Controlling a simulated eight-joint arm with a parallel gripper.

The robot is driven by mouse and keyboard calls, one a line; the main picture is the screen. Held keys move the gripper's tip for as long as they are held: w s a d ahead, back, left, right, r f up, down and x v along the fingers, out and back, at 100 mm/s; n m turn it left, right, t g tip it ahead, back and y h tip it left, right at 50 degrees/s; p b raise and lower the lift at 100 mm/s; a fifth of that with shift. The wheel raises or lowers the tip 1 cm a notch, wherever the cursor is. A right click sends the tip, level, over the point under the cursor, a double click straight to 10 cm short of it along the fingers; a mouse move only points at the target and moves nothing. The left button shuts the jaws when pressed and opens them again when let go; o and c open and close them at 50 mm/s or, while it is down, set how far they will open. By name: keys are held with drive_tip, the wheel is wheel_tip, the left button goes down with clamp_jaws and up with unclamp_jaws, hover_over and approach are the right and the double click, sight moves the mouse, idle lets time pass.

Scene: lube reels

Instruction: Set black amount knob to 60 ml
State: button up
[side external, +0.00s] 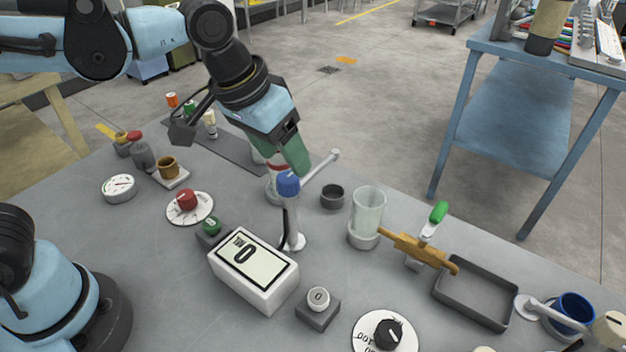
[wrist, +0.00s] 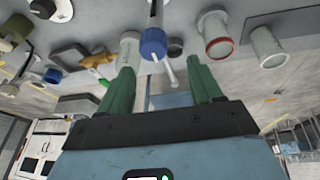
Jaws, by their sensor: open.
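The black amount knob (side external: 388,334) sits on a round white dial (side external: 362,336) at the bottom edge of the side view. Its markings are only partly legible, so I cannot tell the exact setting. A dark knob on a white disc (wrist: 63,10) also shows at the top left of the wrist view. My gripper (side external: 292,160) has green fingers and is over the middle of the bench, near the blue-topped post and well away from the black knob. In the wrist view my gripper (wrist: 160,70) is open, with its two fingers apart and nothing held between them.
A blue-topped post (side external: 288,185) with a side lever stands close to the fingers. A white display box (side external: 255,275) reads 0.

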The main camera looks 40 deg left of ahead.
drive_tip(key=d+m+g, duration=0.1)
drive_tip(key=d+g, duration=0.1)
drive_tip(key=d, duration=1.1)
drive_tip(key=g+y, duration=0.2)
hover_over(390, 330)
wheel_tip(390, 330, down, 4)
drive_tip(key=shift+m, duration=0.4)
wheel_tip(390, 330, down, 11)
drive_tip(key=shift+f, duration=0.1)
drive_tip(key=shift+c, duration=0.5)
drive_tip(key=c, duration=1)
